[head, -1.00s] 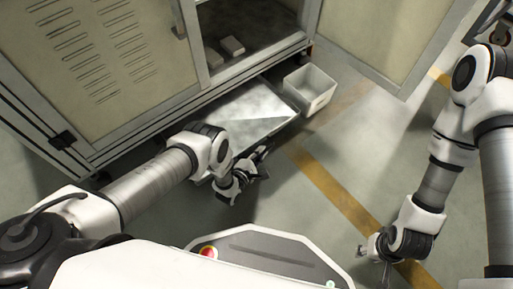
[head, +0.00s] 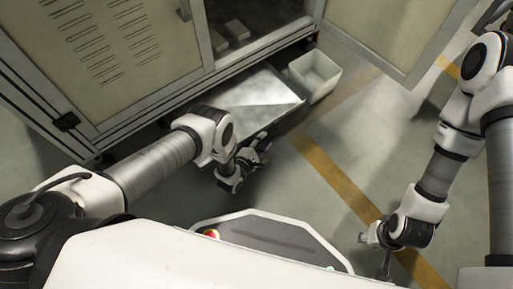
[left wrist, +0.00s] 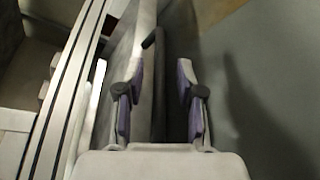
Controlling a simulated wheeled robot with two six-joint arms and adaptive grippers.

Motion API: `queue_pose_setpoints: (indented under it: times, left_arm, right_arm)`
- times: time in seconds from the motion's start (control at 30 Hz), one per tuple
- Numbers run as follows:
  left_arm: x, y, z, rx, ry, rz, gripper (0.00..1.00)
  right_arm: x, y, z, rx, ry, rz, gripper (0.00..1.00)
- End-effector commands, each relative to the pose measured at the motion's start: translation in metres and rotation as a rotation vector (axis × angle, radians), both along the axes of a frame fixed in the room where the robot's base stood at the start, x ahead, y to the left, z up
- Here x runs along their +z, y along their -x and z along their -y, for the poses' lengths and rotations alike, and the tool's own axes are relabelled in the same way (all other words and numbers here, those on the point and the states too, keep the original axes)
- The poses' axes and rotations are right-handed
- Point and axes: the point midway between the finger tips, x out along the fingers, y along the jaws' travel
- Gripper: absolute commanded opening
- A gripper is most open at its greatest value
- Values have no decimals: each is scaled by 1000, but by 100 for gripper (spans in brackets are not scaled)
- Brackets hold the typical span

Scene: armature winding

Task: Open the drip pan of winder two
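The drip pan (head: 262,92) is a shallow pale metal tray. In the head view it juts out from under the cabinet (head: 105,55), partly open. My left arm hides its near left part. My left gripper (head: 262,150) is low at the pan's front edge. In the left wrist view the fingers of my left gripper (left wrist: 162,95) are apart. A pale upright edge and a dark strip lie between them; I cannot tell whether either finger touches. My right gripper (head: 376,252) hangs low above the floor at the right, away from the pan; its finger opening is unclear.
A white open box (head: 315,75) stands on the floor beside the pan's right side. A cabinet door (head: 395,35) stands open above right. A yellow line (head: 335,178) crosses the floor. Free floor lies between my two grippers.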

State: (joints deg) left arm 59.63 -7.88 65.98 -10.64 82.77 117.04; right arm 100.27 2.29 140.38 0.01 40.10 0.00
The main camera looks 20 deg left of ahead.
Motion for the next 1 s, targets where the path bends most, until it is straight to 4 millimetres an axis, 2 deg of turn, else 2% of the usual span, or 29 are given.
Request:
queue_pose_setpoints:
  times: [0.3, 0.43, 0.57, 1.0]
  left_arm:
    - [16, 72, -24, 1, -1, -5, 37]
    - [21, 93, -31, 1, -1, -4, 37]
    - [23, 101, -34, 1, 0, -2, 37]
    - [23, 101, -34, 1, 0, -2, 37]
  right_arm:
    - [0, 0, 0, 0, 0, 0, 40]
    - [0, 0, 0, 0, 0, 0, 40]
    - [0, 0, 0, 0, 0, 0, 40]
    - [0, 0, 0, 0, 0, 0, 40]
